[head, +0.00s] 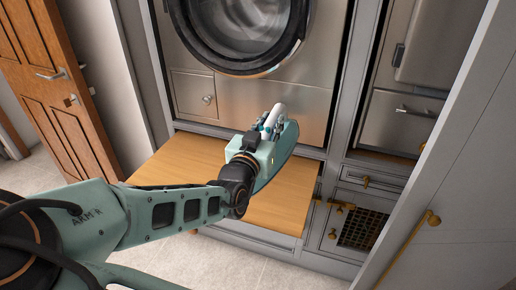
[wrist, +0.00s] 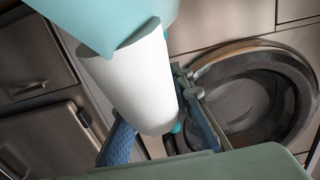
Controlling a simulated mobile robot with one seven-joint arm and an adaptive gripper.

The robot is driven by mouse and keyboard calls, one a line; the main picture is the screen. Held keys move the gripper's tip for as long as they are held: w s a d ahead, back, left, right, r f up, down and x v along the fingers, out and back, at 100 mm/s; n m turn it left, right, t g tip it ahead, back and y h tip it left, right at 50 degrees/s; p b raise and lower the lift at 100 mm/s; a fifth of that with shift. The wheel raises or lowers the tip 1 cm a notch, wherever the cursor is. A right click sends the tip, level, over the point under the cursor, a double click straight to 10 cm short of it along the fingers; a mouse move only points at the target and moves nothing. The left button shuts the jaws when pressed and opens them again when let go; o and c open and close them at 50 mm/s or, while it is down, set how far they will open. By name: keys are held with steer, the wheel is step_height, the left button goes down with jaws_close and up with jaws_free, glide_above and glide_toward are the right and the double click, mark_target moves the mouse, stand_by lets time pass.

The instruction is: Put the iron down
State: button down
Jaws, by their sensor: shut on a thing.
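The iron shows as a white rounded part (head: 277,114) at the end of my arm in the head view. In the wrist view its white body (wrist: 132,85) with a light teal part fills the upper left. My gripper (head: 268,129) is shut on the iron; its blue-padded fingers (wrist: 160,130) lie either side of the white part. The gripper holds the iron over the back right of a pale wooden pull-out board (head: 180,160). My arm hides much of the iron and part of the board. I cannot tell how high the iron is above the board.
A washing machine with a round door (head: 240,30) stands behind the board. A grey cabinet with a brass grille (head: 363,229) is on the right, beside a large grey panel (head: 450,210). A wooden door (head: 60,85) is at the left. The board's left part is clear.

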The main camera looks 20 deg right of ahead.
steer(key=w+a+f+b, duration=0.4)
steer(key=w+a+f, duration=0.2)
steer(key=w+f, duration=0.4)
step_height(320, 180, down, 2)
steer(key=shift+w+a+f, duration=0.1)
steer(key=shift+w+a, duration=0.2)
steer(key=shift+w, duration=0.05)
steer(key=c, duration=1.7)
jaws_free()
steer(key=shift+s+f, duration=0.1)
steer(key=p+v, duration=0.2)
steer(key=v, duration=1)
steer(key=shift+a, duration=0.1)
